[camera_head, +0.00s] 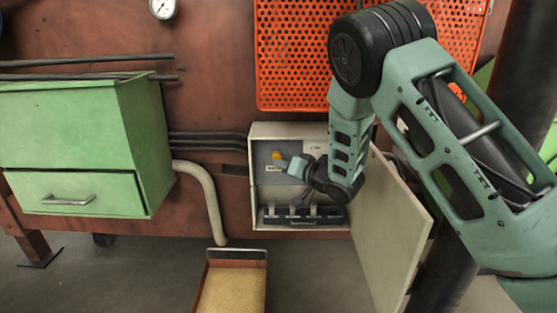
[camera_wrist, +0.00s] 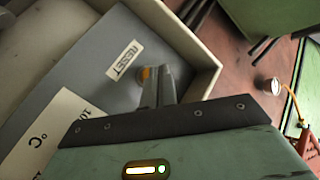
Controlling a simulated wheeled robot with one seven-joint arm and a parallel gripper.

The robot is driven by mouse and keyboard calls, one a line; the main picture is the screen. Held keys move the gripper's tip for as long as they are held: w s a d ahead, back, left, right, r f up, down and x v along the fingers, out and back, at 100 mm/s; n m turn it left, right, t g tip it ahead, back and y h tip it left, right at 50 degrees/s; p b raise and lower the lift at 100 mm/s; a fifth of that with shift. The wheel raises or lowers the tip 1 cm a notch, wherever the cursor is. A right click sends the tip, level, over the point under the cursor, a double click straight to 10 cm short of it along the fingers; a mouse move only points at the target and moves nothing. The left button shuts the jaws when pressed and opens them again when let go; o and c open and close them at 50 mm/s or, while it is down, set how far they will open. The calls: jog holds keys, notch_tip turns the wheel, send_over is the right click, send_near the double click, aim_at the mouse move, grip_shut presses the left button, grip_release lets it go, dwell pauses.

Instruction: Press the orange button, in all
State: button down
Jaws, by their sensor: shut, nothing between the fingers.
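The orange button (camera_head: 276,155) sits on the grey panel inside an open wall box (camera_head: 301,128). In the wrist view the button (camera_wrist: 144,73) shows beside the RESET label (camera_wrist: 122,60), partly hidden behind my fingers. My gripper (camera_head: 284,164) is shut with nothing in it and reaches into the box just right of and below the button. In the wrist view my gripper (camera_wrist: 157,73) has its fingertips at the button's edge. I cannot tell whether they touch it.
The box's door (camera_head: 388,235) hangs open to the right. A green drawer cabinet (camera_head: 80,150) stands at left, with a pale bent pipe (camera_head: 204,200) between it and the box. An orange perforated panel (camera_head: 290,55) is above. A tray of yellowish grains (camera_head: 232,290) lies below.

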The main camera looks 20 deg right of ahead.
jog(key=shift+w, duration=0.1)
jog(key=shift+w, duration=0.65)
jog(key=shift+w, duration=0.35)
dwell(0.6)
dwell(0.4)
jog(key=shift+s+a, duration=0.2)
jog(key=shift+s, duration=0.55)
jog(key=s, duration=0.1)
jog(key=s+a, duration=0.1)
jog(key=s, duration=0.2)
jog(key=shift+s+a, duration=0.25)
jog(key=shift+s, duration=0.15)
dwell(0.3)
